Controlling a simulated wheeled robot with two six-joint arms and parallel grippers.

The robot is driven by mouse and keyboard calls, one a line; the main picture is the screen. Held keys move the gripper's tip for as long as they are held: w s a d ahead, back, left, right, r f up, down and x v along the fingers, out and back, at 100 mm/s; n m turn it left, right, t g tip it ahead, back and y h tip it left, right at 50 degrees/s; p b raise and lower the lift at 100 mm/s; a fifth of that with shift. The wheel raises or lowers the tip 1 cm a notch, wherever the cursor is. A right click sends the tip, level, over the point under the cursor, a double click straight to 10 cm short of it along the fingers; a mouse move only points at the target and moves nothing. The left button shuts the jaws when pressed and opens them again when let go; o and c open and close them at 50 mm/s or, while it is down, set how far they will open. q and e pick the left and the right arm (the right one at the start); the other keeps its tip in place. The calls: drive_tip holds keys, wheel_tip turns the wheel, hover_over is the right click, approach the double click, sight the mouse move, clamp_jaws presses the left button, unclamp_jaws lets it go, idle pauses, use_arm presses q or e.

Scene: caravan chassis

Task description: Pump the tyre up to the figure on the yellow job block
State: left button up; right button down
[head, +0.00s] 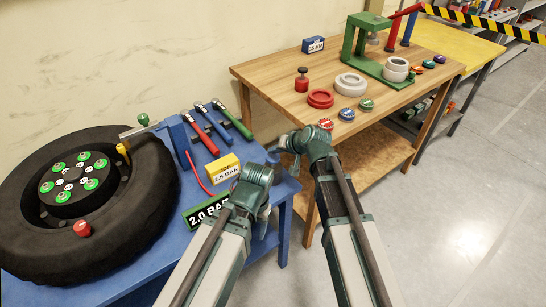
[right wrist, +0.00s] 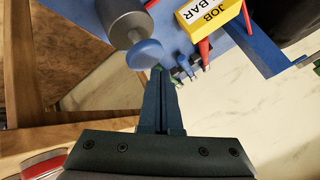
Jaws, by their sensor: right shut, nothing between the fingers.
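The black tyre (head: 150,195) lies flat on the blue bench (head: 200,240) at the left. The yellow job block (head: 222,168) reads 2.5 BAR; part of it shows in the right wrist view (right wrist: 208,12). A dark display (head: 207,211) reads 2.0 BAR in green-edged casing. In the right wrist view a round blue knob (right wrist: 143,54) sits at the end of a grey cylinder (right wrist: 120,18). My right gripper (right wrist: 158,75) is shut and empty, fingertips close to the knob; I cannot tell if they touch. My left arm shows, but its gripper does not.
Red, blue and green-handled tools (head: 205,132) lie behind the job block. A thin red hose (head: 198,174) runs near the blue post. A wooden bench (head: 285,75) at the right holds rings, caps and a green press (head: 352,45). Clear floor lies at the far right.

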sight(274, 159)
drive_tip(key=shift+f, duration=0.1)
drive_tip(key=shift+f+b, duration=0.3)
drive_tip(key=shift+b, duration=0.15)
drive_tip(key=shift+f+b, duration=1.65)
idle(1.5)
drive_tip(key=shift+r, duration=0.1)
drive_tip(key=shift+r+p, duration=2)
drive_tip(key=shift+p, duration=0.1)
wheel_tip(274, 159, up, 5)
drive_tip(key=p, duration=0.5)
